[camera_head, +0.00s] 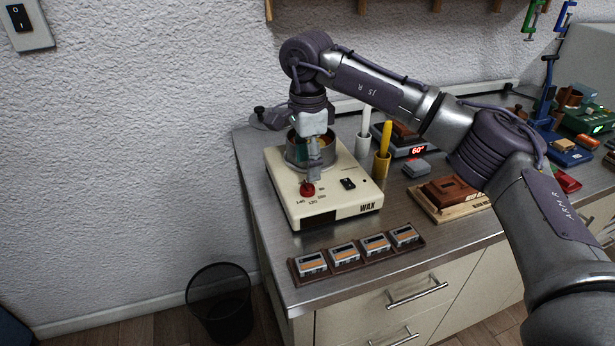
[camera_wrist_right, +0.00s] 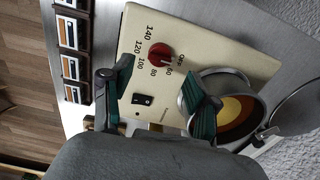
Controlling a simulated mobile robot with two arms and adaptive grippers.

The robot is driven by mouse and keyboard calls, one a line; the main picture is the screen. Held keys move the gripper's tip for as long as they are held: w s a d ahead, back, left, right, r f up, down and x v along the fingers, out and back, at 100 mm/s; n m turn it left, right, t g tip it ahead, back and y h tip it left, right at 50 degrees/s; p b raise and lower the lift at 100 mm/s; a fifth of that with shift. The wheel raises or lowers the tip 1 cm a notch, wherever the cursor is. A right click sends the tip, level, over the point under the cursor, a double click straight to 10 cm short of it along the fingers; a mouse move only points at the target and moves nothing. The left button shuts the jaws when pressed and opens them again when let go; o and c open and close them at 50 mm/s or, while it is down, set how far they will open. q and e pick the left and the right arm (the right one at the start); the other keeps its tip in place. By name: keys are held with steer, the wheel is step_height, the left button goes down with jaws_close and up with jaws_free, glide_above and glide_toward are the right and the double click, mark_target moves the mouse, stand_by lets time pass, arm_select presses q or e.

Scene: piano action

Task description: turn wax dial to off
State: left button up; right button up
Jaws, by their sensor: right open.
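The cream wax warmer (camera_head: 345,205), marked WAX, stands on the grey counter, with a round metal wax pot (camera_head: 296,150) in its top. Its red dial (camera_head: 307,189) is on the top panel, ringed by numbers; it also shows in the right wrist view (camera_wrist_right: 160,57), with an OFF mark beside 60. The dial's exact setting is too small to read surely. My right gripper (camera_head: 314,166) points down over the warmer. In the wrist view my right gripper (camera_wrist_right: 157,88) is open, its green-padded fingers spread and empty, the dial just beyond them. My left gripper is out of view.
A black rocker switch (camera_head: 348,184) sits beside the dial. A rack with several small boxes (camera_head: 360,249) lies in front of the warmer. A yellow candle in a brass holder (camera_head: 382,165) and a wooden block (camera_head: 450,191) stand to the right. A waste bin (camera_head: 220,303) stands on the floor.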

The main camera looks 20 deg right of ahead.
mark_target(307, 183)
step_height(307, 183, up, 7)
stand_by(0.6)
